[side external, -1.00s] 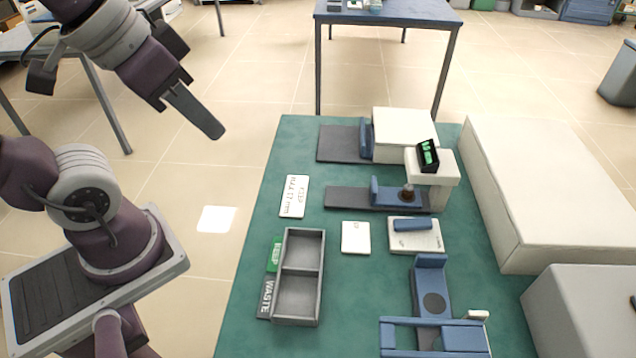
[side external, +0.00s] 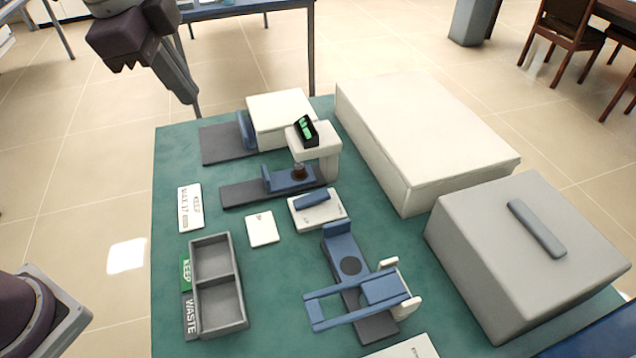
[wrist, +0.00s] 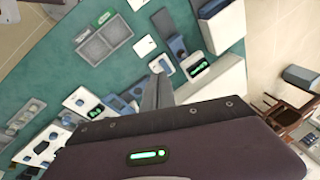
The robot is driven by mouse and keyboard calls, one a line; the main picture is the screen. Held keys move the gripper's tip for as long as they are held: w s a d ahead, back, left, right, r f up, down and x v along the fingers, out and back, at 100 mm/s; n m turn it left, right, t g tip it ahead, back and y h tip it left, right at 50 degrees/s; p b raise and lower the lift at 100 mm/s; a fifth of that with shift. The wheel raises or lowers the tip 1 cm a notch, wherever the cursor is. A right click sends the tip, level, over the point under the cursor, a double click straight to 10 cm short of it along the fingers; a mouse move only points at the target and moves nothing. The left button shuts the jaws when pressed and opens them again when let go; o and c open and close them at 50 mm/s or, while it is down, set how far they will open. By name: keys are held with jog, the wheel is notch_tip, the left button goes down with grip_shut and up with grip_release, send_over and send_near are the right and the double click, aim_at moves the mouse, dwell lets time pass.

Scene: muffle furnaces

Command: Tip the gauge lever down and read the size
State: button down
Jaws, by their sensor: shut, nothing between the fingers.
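The gauge appears to be a white stand with a head (side external: 315,147) bearing a tilted black display (side external: 306,130) with green marks too small to read. Below its head, a blue carriage (side external: 281,180) on a dark rail carries a small dark brown piece (side external: 299,172). A white block (side external: 334,209) with a raised blue bar (side external: 312,199) stands in front. I cannot tell which blue part is the gauge lever. My gripper (side external: 190,97) is shut and empty, pointing down above the table's back left corner, apart from everything. Its shut fingers (wrist: 160,72) show in the wrist view.
A grey two-compartment tray (side external: 240,279) has KEEP (side external: 186,272) and WASTE (side external: 190,315) labels beside it. A blue frame device (side external: 340,302) stands at the front. A long white box (side external: 420,130) and a grey box (side external: 500,270) block the right side.

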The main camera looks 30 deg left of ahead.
jog(key=w+d+f+m+g, duration=0.1)
jog(key=w+d+f+m, duration=0.5)
jog(key=w, duration=0.3)
jog(key=m+g+h, duration=0.1)
jog(key=m, duration=0.7)
send_over(324, 194)
jog(key=s+a, duration=0.2)
notch_tip(324, 194, down, 11)
jog(key=shift+r, duration=0.25)
jog(key=shift+f, duration=0.15)
jog(key=f, duration=0.4)
jog(key=w+d+f, duration=0.1)
jog(key=f, duration=0.8)
jog(key=shift+w+d+f, duration=0.25)
jog(key=shift+w, duration=0.1)
